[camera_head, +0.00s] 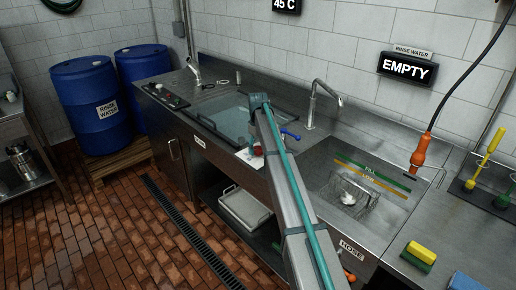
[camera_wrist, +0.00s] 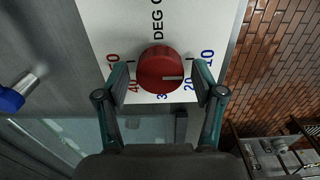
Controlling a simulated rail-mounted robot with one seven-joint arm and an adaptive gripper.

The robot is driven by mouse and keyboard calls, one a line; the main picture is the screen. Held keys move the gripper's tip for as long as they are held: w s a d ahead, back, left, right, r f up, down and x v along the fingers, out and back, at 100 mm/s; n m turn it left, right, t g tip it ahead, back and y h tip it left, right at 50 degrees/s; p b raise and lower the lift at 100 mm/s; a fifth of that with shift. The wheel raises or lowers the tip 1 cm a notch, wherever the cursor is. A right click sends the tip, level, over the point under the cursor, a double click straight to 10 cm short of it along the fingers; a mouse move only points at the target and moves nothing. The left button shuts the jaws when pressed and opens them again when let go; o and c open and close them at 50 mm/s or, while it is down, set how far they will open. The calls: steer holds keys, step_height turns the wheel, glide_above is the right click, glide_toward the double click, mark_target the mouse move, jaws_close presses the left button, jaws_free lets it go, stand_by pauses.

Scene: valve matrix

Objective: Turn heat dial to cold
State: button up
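The heat dial (camera_wrist: 160,67) is a round red knob on a white panel (camera_wrist: 110,22) marked "DEG C". A short light line on the knob points right in the wrist view, roughly toward the blue 20. Red numbers, including 40, lie to its left; blue 20 and 10 lie to its right. My gripper (camera_wrist: 160,78) is open, one finger on each side of the dial, with small visible gaps on both sides. In the head view a bit of the red dial (camera_head: 258,150) shows beside my arm, which hides most of the gripper.
A display (camera_head: 286,6) reads 45 C; another sign (camera_head: 407,68) reads EMPTY. A blue-handled valve (camera_head: 290,134) sits right of my arm, near the sink basin (camera_head: 330,185). A water-filled basin (camera_head: 225,115) lies behind the dial. Blue barrels (camera_head: 92,105) stand at left.

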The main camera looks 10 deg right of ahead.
mark_target(258, 148)
stand_by(0.3)
step_height(258, 148, up, 12)
stand_by(0.6)
